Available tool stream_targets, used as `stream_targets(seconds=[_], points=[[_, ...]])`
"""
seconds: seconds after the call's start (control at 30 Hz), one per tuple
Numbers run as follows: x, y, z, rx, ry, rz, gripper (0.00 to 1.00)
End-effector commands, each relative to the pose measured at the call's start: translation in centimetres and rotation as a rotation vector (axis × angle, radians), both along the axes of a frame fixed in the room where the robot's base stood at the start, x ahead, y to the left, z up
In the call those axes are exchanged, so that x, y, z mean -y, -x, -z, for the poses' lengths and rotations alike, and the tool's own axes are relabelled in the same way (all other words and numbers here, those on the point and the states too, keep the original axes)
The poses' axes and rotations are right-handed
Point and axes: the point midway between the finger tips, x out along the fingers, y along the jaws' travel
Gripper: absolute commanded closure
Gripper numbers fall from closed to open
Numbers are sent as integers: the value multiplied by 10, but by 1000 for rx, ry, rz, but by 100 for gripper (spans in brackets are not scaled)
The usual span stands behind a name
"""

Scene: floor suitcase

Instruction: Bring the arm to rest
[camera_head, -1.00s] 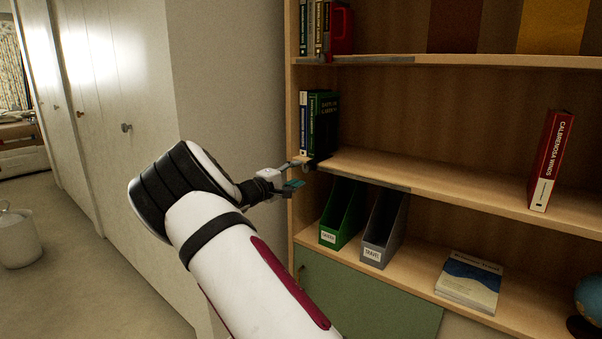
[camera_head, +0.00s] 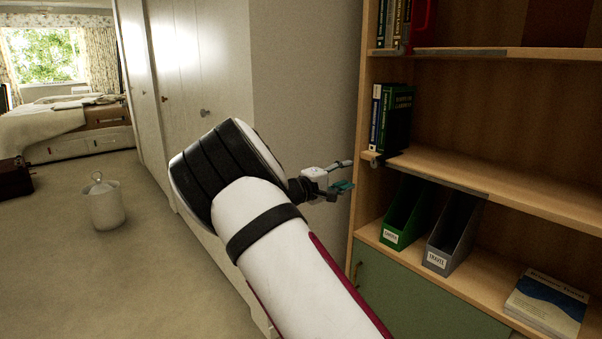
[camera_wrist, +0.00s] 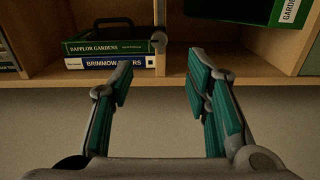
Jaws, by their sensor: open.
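My gripper (camera_head: 346,175) is at the end of my extended arm, left of the bookshelf's side panel (camera_head: 361,130) in the head view. In the wrist view its teal-padded fingers (camera_wrist: 160,72) stand well apart with nothing between them. A green book (camera_wrist: 115,48) and a dark blue book (camera_wrist: 90,63) show beyond the left finger. The gripper looks close to the shelf in the head view, but I cannot tell the exact gap.
The bookshelf holds a green file holder (camera_head: 407,212), a grey file holder (camera_head: 453,232) and a flat book (camera_head: 547,302). Tall wardrobe doors (camera_head: 205,70) stand behind the arm. A white bin (camera_head: 106,205) stands on open carpet (camera_head: 90,270); a bed (camera_head: 60,125) is farther back.

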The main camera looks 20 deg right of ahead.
Motion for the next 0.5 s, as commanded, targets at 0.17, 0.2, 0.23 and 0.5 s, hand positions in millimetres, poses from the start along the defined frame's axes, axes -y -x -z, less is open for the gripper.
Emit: stream_targets(seconds=[0.17, 0.2, 0.23, 0.5], points=[[6, 8, -2, 3, -23, 22, 56], [10, 15, -3, 6, -45, 40, 56], [14, 22, -5, 10, -65, 57, 56], [41, 126, -10, 15, -379, 280, 56]])
